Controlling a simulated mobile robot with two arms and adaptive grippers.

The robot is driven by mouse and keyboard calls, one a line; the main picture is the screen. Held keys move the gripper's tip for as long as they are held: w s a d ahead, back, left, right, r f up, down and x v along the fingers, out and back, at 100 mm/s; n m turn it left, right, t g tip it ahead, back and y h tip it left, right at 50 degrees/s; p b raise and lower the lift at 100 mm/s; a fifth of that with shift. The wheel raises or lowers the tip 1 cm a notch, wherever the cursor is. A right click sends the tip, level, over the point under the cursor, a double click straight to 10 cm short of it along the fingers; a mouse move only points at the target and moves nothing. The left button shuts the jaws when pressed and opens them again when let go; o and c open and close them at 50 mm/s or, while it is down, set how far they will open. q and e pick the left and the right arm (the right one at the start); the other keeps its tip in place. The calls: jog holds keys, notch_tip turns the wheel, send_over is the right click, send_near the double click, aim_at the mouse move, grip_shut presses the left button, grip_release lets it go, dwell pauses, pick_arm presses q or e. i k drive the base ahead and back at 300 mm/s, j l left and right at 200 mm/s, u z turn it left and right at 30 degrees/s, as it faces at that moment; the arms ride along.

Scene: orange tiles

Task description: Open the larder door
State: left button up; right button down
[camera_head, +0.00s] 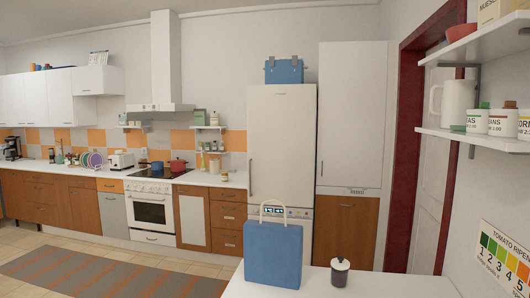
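The larder appears to be the tall cabinet at the back right, beside the fridge. Its white upper door (350,115) is shut, with a small handle (322,168) low on its left edge. Below it is a brown wooden lower door (346,232), also shut, with a dark vent strip between the two. Its lower part is partly hidden behind the white surface in front. Neither of my grippers is in view.
A white fridge (281,140) stands left of the larder, with a blue box on top. A white surface (385,284) in front holds a blue bag (273,255) and a lidded jar (340,272). Shelves (490,140) jut from the right wall. Open floor and a striped rug (110,276) lie left.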

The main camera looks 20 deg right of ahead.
aim_at(353, 75)
jog(key=z, duration=1.3)
jog(key=i+j+u, duration=0.2)
jog(key=j+u, duration=0.25)
jog(key=i+j+u, duration=0.2)
jog(key=j+u, duration=0.25)
jog(key=i+j+u, duration=0.2)
jog(key=u, duration=0.25)
jog(key=i+j+u, duration=0.3)
jog(key=u, duration=0.15)
jog(key=i+j+u, duration=0.1)
jog(key=i+u, duration=0.35)
jog(key=i, duration=0.15)
jog(key=i+z, duration=0.4)
jog(key=i+j+z, duration=0.15)
jog(key=i+z, duration=0.3)
jog(key=i+l+z, duration=0.15)
jog(key=i+z, duration=1.2)
jog(key=i, duration=0.7)
jog(key=i+j+z, duration=0.2)
jog(key=i, duration=0.7)
jog(key=i+l+z, duration=0.2)
jog(key=i, duration=0.35)
jog(key=i+l+z, duration=0.15)
jog(key=i, duration=0.4)
